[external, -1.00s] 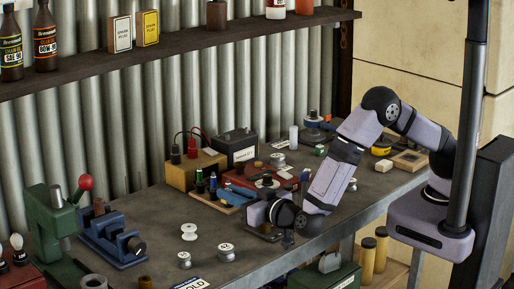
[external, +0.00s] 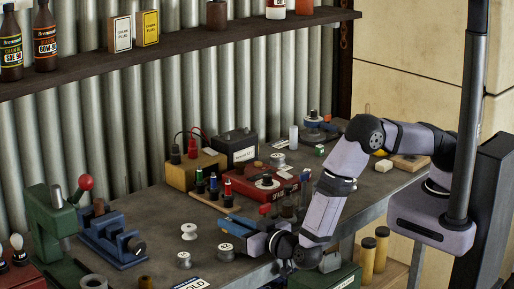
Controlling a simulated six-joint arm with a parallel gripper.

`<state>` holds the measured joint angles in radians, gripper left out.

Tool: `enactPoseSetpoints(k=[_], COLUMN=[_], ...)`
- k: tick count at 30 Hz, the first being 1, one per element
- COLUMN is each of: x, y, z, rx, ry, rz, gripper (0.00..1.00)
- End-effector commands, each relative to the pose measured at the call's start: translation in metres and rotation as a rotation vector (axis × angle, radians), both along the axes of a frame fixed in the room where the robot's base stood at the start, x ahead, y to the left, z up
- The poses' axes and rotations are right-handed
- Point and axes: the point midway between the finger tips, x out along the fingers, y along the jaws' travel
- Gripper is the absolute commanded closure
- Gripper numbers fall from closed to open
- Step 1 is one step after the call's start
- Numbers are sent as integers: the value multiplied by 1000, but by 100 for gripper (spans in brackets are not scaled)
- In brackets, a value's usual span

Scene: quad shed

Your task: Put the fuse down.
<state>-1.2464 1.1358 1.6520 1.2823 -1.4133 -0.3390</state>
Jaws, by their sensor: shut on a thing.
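My gripper (external: 225,225) reaches left from the wrist, low over the front part of the grey bench (external: 160,232). Its blue upper side faces the camera. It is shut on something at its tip. The held thing is too small and too hidden for me to make out, so I cannot tell its shape or whether it touches the bench. I cannot pick out a fuse anywhere else.
White spools (external: 189,231) stand left of and in front of my gripper. A blue vice (external: 112,240) is farther left. Behind are upright coloured-handled tools (external: 213,183), a red box (external: 262,187) and a battery (external: 236,146). Bare bench lies between vice and spools.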

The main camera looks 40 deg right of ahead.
Motion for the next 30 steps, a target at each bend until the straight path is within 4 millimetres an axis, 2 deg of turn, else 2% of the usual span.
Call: enactPoseSetpoints(k=[4,19,20,21,30], x=[0,0,0,0,0], y=[0,0,0,0,0], z=[-8,-16,-14,-14,-14], rx=[-1,0,0,0,0], ry=[0,0,0,0,0], rz=[0,0,0,0,0], gripper=[100,100,75,66,64])
